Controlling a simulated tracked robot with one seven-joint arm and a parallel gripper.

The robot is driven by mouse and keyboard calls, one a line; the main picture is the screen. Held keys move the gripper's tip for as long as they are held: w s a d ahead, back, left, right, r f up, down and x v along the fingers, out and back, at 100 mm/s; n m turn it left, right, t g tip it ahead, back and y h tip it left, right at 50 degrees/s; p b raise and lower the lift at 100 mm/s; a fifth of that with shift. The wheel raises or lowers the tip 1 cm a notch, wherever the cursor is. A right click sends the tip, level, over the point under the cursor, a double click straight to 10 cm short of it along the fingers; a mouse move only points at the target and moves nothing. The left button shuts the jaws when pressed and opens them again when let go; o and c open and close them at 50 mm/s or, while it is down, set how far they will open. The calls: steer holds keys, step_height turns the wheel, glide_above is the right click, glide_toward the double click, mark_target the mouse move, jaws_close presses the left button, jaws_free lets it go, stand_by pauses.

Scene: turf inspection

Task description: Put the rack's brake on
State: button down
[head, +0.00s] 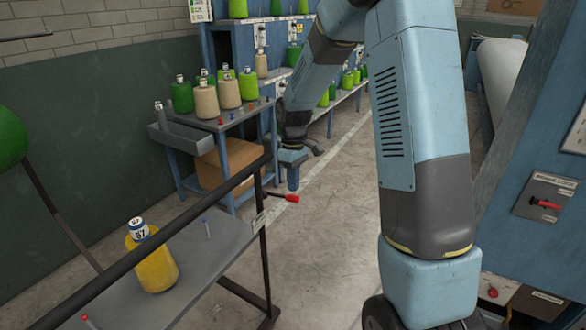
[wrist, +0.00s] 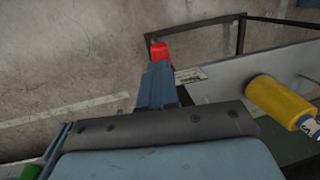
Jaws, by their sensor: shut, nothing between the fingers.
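The rack (head: 205,262) is a grey shelf in a dark metal frame at the lower left of the head view; it also shows at the right of the wrist view (wrist: 215,88). Its brake lever has a red handle (head: 291,198) that sticks out to the right of the frame's upright. In the wrist view the red handle (wrist: 160,48) shows just beyond my fingertips. My gripper (head: 293,184) is shut and empty, pointing down close to the handle. I cannot tell whether they touch. The fingers (wrist: 157,78) hide part of the lever in the wrist view.
A yellow cone (head: 154,265) stands on the rack's shelf. Behind is a blue side table (head: 243,113) with green and beige cones. A blue machine panel (head: 540,150) with a red switch stands at the right. The floor right of the rack is clear.

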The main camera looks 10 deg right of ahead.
steer(key=shift+s+f, duration=0.15)
steer(key=shift+f, duration=0.6)
steer(key=shift+s+d+f+t+y, duration=0.15)
steer(key=shift+f+t+y, duration=0.1)
steer(key=shift+f, duration=0.1)
steer(key=shift+s+d+f+t+y, duration=0.1)
steer(key=shift+s+f+t+y, duration=0.05)
steer(key=shift+f+t, duration=0.15)
steer(key=shift+s+d+f, duration=0.1)
steer(key=shift+s+f, duration=0.05)
steer(key=shift+f, duration=0.35)
